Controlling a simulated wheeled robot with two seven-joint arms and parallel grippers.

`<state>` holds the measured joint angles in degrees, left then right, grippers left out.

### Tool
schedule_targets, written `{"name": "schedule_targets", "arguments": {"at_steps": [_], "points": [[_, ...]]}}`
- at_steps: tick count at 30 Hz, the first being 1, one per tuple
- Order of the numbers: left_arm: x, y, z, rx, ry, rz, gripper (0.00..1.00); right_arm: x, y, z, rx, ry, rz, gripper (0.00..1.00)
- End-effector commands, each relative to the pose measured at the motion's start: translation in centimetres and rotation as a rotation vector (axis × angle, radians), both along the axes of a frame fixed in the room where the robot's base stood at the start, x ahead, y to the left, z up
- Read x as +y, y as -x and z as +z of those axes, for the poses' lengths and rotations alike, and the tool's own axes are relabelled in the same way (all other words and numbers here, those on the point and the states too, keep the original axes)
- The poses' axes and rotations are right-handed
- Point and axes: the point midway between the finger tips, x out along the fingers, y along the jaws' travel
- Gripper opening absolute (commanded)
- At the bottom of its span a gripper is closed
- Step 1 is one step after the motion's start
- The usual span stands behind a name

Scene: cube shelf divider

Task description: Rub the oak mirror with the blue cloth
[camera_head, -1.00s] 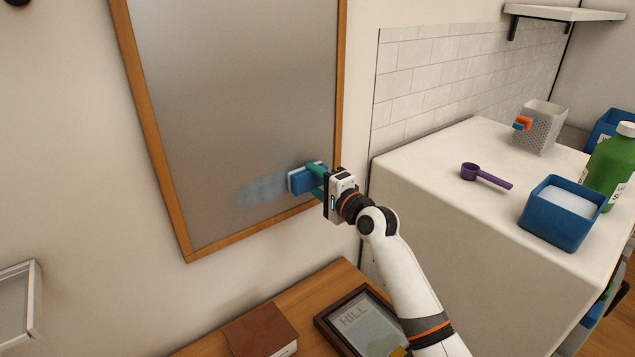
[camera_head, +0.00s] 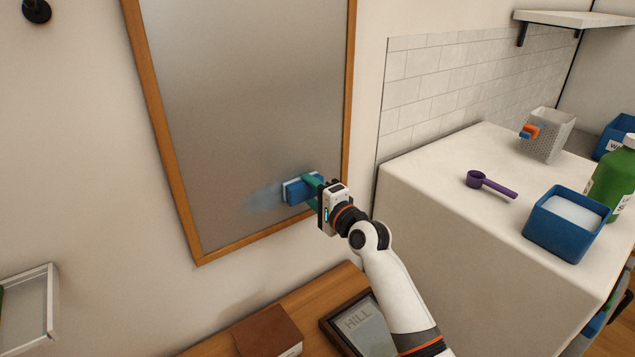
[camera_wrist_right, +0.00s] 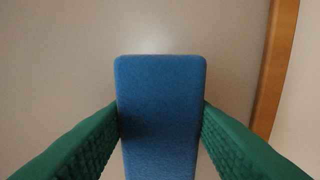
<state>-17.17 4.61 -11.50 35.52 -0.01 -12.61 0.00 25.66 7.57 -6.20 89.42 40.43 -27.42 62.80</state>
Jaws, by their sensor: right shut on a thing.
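The oak mirror (camera_head: 240,90) hangs on the wall, a grey pane in a brown wooden frame. A faint bluish smear (camera_head: 262,200) shows on its lower part. My right gripper (camera_head: 312,188) is at the mirror's lower right, shut on the blue cloth (camera_head: 297,192), a blue block-like pad with a paler front layer. The pad appears to be against the pane, just right of the smear. In the right wrist view the blue cloth (camera_wrist_right: 160,110) sits between the two green fingers, with the oak frame to the right. My left gripper is not in view.
Below the mirror is a wooden surface with a brown book (camera_head: 268,333) and a dark picture frame (camera_head: 352,325). On the white counter (camera_head: 430,165) at right are a purple scoop (camera_head: 490,184), a blue tub (camera_head: 562,225), a green bottle (camera_head: 610,178) and a perforated holder (camera_head: 548,135).

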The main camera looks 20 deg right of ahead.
Motion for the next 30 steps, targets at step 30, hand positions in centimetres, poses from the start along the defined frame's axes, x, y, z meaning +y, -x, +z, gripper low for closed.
{"name": "schedule_targets", "arguments": {"at_steps": [30], "points": [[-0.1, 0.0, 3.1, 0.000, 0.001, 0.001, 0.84, 3.8, 1.2, 0.2, 0.000, -0.001, 0.000, 0.12]]}}
